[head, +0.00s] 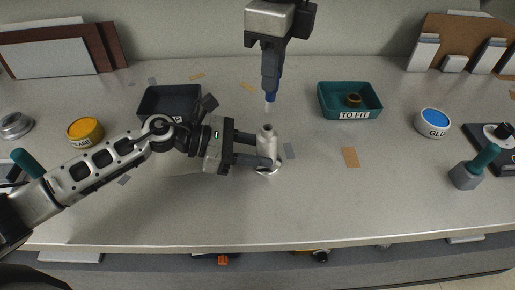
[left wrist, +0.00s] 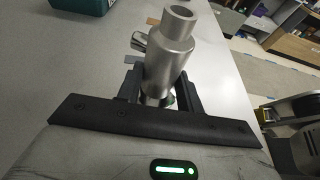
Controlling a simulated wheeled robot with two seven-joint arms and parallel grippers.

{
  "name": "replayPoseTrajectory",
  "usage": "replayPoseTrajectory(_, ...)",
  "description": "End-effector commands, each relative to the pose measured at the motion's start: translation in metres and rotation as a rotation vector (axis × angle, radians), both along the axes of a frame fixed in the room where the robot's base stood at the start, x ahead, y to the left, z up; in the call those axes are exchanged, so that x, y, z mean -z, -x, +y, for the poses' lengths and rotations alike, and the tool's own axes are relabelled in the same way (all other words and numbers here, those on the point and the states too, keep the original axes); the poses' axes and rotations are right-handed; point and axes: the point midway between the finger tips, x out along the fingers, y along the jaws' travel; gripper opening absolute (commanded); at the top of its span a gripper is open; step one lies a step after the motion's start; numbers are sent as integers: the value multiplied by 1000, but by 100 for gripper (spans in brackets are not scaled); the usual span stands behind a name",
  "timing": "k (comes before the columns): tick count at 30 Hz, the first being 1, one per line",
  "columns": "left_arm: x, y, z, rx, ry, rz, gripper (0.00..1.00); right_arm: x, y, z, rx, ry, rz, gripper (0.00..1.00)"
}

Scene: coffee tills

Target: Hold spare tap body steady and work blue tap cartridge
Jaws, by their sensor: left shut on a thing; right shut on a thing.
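The spare tap body (head: 268,134) is a silvery, upright stepped cylinder on a round base on the bench. In the left wrist view, the tap body (left wrist: 168,60) stands between the two dark fingers, its top hole open and empty. My left gripper (head: 259,150) is shut on its lower part from the left. My right gripper (head: 271,82) comes down from the top of the head view, shut on the blue tap cartridge (head: 271,98). The cartridge points down with a pale tip, apart from and above the tap body's top. Fingers hide much of the cartridge.
A teal "TO FIT" tray (head: 366,113) with a dark brass-coloured ring stands at right. A dark tray (head: 160,92) stands behind my left arm. The front bench is clear.

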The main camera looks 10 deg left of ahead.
Motion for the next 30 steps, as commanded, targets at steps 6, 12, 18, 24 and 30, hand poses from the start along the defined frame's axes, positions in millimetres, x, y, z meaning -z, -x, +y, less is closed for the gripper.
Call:
replayPoseTrajectory(6,3,2,0,4,-3,5,0,-1,0,0,-1,0,0,0)
replayPoseTrajectory(12,3,2,0,4,-4,6,0,-6,-2,-5,0,-1,-1,0)
replayPoseTrajectory(18,3,2,0,4,-4,6,0,-23,-6,-21,1,-1,-1,0)
replayPoseTrajectory(24,3,2,0,3,-3,7,0,-41,-11,-38,2,-2,-1,0)
replayPoseTrajectory(30,3,2,0,3,-3,7,0,-56,-15,-53,2,-2,0,0)
